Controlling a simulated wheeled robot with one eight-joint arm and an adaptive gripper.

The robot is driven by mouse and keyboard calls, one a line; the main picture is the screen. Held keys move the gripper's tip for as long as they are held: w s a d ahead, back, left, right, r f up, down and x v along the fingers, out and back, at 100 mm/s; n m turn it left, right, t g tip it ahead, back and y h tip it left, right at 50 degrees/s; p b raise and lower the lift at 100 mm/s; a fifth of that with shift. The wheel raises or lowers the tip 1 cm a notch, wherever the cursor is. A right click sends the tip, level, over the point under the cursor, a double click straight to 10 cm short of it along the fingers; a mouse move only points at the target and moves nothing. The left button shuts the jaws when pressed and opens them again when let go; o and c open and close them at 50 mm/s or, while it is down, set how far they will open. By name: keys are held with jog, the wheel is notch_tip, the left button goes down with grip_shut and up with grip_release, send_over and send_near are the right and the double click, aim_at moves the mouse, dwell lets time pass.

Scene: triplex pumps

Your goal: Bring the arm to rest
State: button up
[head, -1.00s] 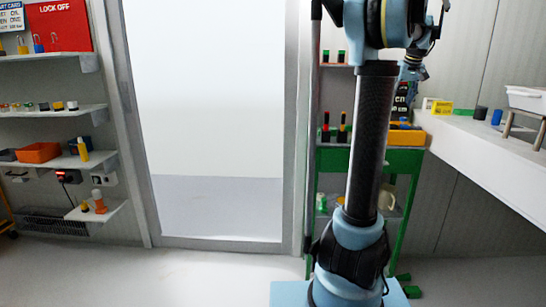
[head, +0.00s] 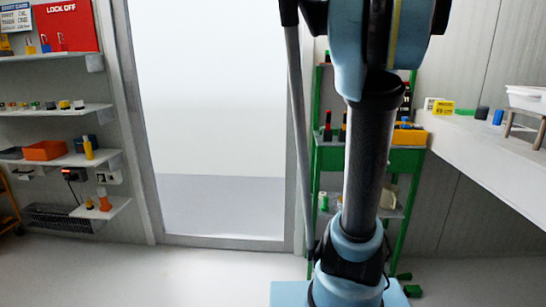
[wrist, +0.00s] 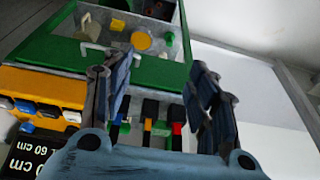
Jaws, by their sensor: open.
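My gripper (wrist: 160,100) shows in the wrist view with its two fingers spread apart and nothing between them. Behind the fingers is a green shelf cart (wrist: 90,58), seen tilted, with several dark-handled tools on it. In the head view my arm rises in front of the green cart (head: 330,156), and its upper part leaves the top of the picture. My gripper is out of sight in the head view. I cannot tell its exact distance from the cart.
A white bench (head: 480,150) stands at the right with a white tray (head: 527,99) on it. A yellow-orange bin (head: 410,136) sits on the cart. Wall shelves (head: 60,112) with small items are at the left, beside a pale door (head: 215,120). The floor (head: 200,275) at front left is clear.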

jog(key=s+a+f, duration=0.7)
jog(key=s+f, duration=0.4)
jog(key=f, duration=0.1)
jog(key=s+a+f+g, duration=0.1)
jog(key=s+a+f, duration=0.6)
jog(key=s+f, duration=0.5)
jog(key=shift+s+f+n, duration=0.3)
jog(key=shift+f, duration=0.05)
jog(key=shift+a, duration=0.1)
